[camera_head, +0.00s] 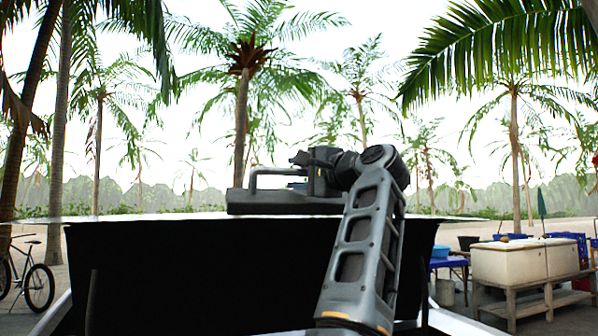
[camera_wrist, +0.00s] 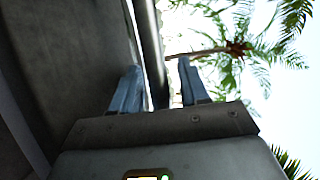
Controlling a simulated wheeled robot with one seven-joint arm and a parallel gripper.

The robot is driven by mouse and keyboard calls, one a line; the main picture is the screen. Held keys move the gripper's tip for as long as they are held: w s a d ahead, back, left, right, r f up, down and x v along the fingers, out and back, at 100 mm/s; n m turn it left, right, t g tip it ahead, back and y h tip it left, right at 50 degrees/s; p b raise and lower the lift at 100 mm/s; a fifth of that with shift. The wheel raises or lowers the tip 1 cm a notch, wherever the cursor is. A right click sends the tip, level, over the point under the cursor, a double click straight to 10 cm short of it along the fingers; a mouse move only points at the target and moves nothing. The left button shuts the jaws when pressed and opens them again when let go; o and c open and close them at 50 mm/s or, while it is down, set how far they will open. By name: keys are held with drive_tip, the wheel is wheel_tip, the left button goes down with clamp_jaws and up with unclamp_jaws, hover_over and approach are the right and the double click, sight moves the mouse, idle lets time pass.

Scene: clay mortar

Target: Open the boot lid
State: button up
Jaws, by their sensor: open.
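The boot lid (camera_head: 210,275) shows in the head view as a large, very dark panel with a thin pale upper edge. In the wrist view a broad dark grey surface (camera_wrist: 75,55), which looks like part of the lid, fills the left. My gripper (camera_head: 298,184) is at the top edge of the panel, beside a grey slab and a looped bar (camera_head: 268,172). In the wrist view my gripper (camera_wrist: 160,78) is open, one finger on each side of a dark bar or edge (camera_wrist: 150,50). I cannot tell whether the fingers touch it. My arm hides the panel's right part.
A bicycle (camera_head: 38,285) stands at the left. A white cooler box (camera_head: 520,260) on a wooden stand and a blue table (camera_head: 450,263) are at the right. Palms and sandy ground lie behind. The air above the panel is open.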

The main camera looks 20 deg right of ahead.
drive_tip(key=shift+c, duration=0.3)
clamp_jaws()
idle(0.3)
